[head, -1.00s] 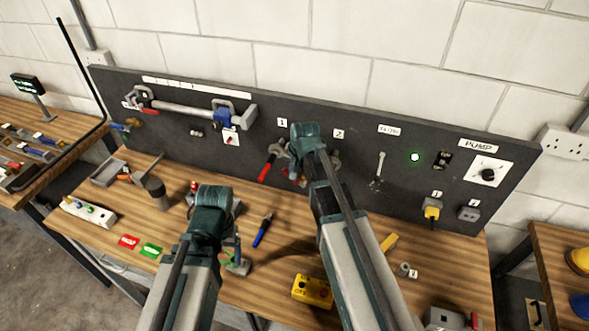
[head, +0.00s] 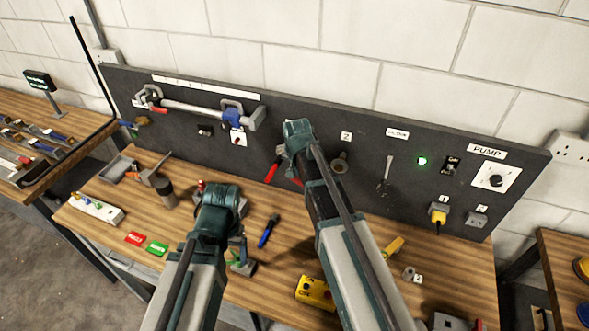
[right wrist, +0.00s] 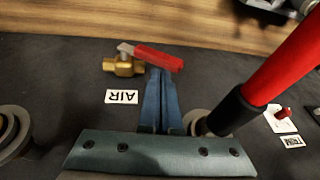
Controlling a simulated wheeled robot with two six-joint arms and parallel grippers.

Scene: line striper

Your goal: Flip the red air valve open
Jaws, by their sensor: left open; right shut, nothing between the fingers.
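The air valve, with a brass body (right wrist: 122,66) and a red lever (right wrist: 160,57), shows in the right wrist view beside an upside-down "AIR" label (right wrist: 122,96). The lever lies roughly crosswise to my fingers. My right gripper (right wrist: 158,75) is shut and empty, its tips at or just below the lever; I cannot tell whether they touch. In the head view my right arm mostly hides the valve; a bit of red (head: 297,182) shows beside it. My left gripper (head: 240,248) is open over the bench, well away from the valve.
A red-handled tool (right wrist: 285,62) stands out from the panel close to the right of my right fingers; it also shows in the head view (head: 272,172). A yellow box (head: 315,292), a blue-handled tool (head: 268,231) and red and green cards lie on the bench.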

